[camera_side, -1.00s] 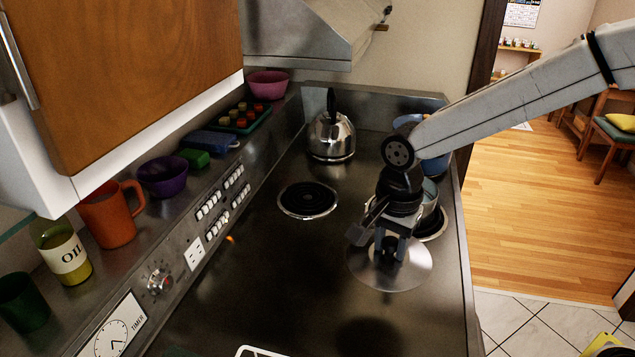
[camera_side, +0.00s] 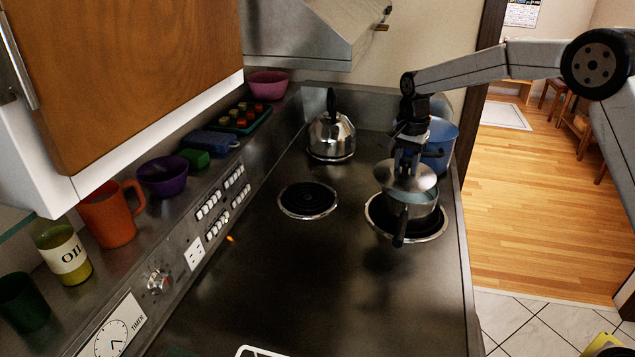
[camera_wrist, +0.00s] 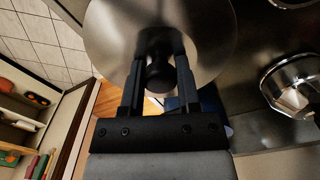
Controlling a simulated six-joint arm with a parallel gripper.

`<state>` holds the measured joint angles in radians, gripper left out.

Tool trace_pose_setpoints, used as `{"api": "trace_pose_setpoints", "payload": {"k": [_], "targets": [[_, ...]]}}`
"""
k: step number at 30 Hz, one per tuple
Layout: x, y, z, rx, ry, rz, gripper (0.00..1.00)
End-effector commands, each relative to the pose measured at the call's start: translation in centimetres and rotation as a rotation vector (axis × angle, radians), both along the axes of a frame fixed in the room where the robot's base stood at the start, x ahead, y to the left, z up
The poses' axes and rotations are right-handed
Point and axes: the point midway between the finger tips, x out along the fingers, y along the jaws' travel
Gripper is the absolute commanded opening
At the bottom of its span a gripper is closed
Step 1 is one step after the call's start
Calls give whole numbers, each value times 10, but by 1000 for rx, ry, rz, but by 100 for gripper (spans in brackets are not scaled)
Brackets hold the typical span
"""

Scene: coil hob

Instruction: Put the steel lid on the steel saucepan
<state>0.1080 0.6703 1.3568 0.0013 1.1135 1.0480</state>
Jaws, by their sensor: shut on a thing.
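The steel lid (camera_side: 408,179) is a round shiny disc held level by my gripper (camera_side: 408,165), which is shut on its dark knob. In the wrist view the lid (camera_wrist: 215,35) fills the top, with its knob (camera_wrist: 158,72) between the two fingers of my gripper (camera_wrist: 158,75). The lid appears above the pan's far part, and part of the pan's opening shows. The gap between them is hard to judge.
A blue pot (camera_side: 438,145) stands close behind the saucepan. A steel kettle (camera_side: 330,135) is at the back left. A bare coil (camera_side: 307,199) lies left of the saucepan. The front of the hob is mostly clear. Bowls, a mug and an oil jar line the left shelf.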

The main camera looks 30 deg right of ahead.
Motion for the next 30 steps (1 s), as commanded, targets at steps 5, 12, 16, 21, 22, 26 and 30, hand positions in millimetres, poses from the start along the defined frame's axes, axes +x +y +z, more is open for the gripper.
{"api": "trace_pose_setpoints", "payload": {"k": [5,12,16,21,22,26,30], "targets": [[11,-33,-2,0,-1,-2,0],[14,-45,-2,-1,-1,1,0],[14,-45,-2,-1,-1,1,0],[14,-44,-6,0,0,0,0],[14,-44,-7,0,0,0,0],[14,-44,-12,0,0,0,0],[14,-44,-20,-1,0,0,0]]}}
